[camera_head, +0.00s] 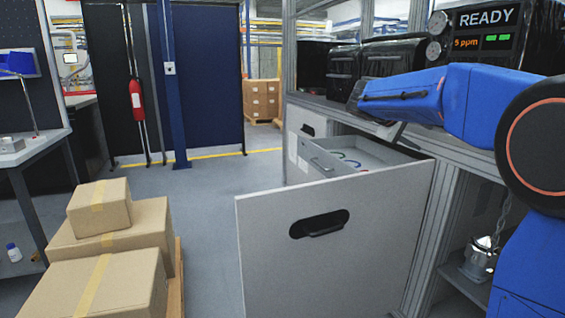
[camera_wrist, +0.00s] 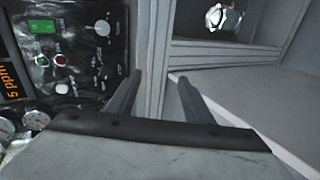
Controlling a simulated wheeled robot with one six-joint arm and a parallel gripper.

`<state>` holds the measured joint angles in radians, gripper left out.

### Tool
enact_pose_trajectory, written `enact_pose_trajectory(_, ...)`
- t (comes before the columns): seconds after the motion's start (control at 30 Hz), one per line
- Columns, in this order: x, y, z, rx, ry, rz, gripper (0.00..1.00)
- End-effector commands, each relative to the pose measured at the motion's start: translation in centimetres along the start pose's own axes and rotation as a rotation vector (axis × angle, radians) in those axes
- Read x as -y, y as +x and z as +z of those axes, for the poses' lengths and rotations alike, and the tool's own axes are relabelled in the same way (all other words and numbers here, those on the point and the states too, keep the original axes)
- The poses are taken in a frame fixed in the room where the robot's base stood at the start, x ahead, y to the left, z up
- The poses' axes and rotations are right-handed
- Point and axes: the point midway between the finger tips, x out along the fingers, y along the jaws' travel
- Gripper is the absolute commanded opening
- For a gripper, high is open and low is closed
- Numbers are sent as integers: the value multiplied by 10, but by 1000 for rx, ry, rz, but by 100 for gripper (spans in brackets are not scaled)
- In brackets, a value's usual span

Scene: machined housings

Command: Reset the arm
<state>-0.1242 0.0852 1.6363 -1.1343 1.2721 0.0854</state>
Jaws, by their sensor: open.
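My blue arm (camera_head: 480,95) reaches in from the right of the head view, over the open drawers. My gripper (camera_wrist: 158,92) shows in the wrist view with its two dark fingers apart and nothing between them. In the head view its end is small and partly hidden beside the blue wrist (camera_head: 400,97). A grey frame post (camera_wrist: 155,45) lies beyond the fingers in the wrist view. A shiny metal housing (camera_head: 480,258) stands on a low shelf at the right, and a shiny part (camera_wrist: 222,18) shows at the top of the wrist view.
A large drawer with a grey front (camera_head: 335,245) stands pulled out, and another open drawer (camera_head: 355,155) lies behind it. A panel reading READY (camera_head: 487,18) is at upper right. Stacked cartons (camera_head: 100,235) stand at left. The floor (camera_head: 205,215) between is clear.

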Motion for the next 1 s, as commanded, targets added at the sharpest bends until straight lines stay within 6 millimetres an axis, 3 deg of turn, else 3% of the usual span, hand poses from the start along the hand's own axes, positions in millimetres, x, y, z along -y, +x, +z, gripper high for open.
enact_pose_trajectory(0.03,6,-4,20,-2,12,-38,47)
enact_pose_trajectory(0.4,84,-36,145,-32,109,-337,47)
enact_pose_trajectory(0.7,162,-70,237,-61,214,-567,47)
enact_pose_trajectory(1.0,249,-108,316,-92,341,-786,47)
